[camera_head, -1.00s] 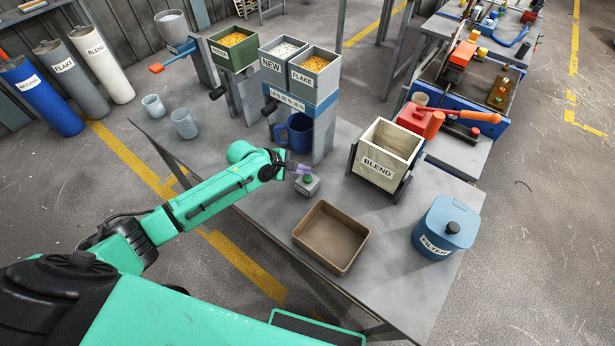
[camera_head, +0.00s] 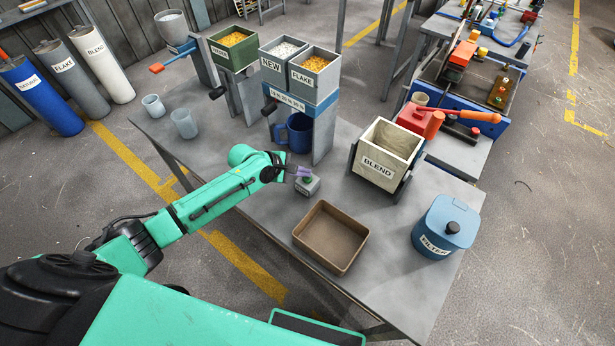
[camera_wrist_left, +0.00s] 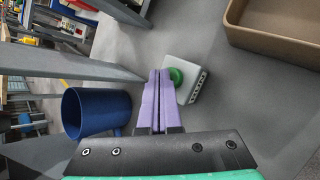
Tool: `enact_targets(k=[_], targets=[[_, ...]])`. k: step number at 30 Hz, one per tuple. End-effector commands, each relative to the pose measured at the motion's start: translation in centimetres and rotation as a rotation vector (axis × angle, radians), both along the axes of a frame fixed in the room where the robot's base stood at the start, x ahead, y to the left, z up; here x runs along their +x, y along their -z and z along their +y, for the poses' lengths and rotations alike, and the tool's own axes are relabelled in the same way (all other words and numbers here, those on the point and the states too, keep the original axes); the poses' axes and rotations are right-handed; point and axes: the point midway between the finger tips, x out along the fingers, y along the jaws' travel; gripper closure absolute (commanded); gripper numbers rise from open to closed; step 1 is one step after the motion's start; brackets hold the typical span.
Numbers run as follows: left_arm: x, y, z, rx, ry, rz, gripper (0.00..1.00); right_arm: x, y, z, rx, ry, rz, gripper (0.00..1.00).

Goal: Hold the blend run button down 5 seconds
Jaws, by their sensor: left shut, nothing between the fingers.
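The button box (camera_head: 307,186) is a small light grey block with a green round button (camera_head: 308,179) on top, standing on the grey table. My left gripper (camera_head: 306,175) is shut and empty, its purple fingertips at the button. In the left wrist view the fingers (camera_wrist_left: 159,75) overlap the left edge of the green button (camera_wrist_left: 176,76); I cannot tell whether they touch or press it. The hopper labelled BLEND (camera_head: 378,165) stands to the right of the box. My right gripper is not in view.
A blue mug (camera_head: 298,133) stands under the NEW and FLAKE bins, close behind the gripper. An empty brown tray (camera_head: 322,262) lies in front of the button box. A blue FILTER can (camera_head: 447,230) stands at the right. Two cups (camera_head: 184,123) are at the left.

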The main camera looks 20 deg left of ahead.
Motion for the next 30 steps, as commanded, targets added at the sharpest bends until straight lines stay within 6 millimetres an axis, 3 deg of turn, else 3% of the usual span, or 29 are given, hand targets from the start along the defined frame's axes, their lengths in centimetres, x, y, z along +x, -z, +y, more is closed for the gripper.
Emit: enact_targets(k=[30], targets=[[-0.05, 0.90, 0.03, 0.001, 0.000, 0.001, 1.00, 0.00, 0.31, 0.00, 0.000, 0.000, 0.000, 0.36]])
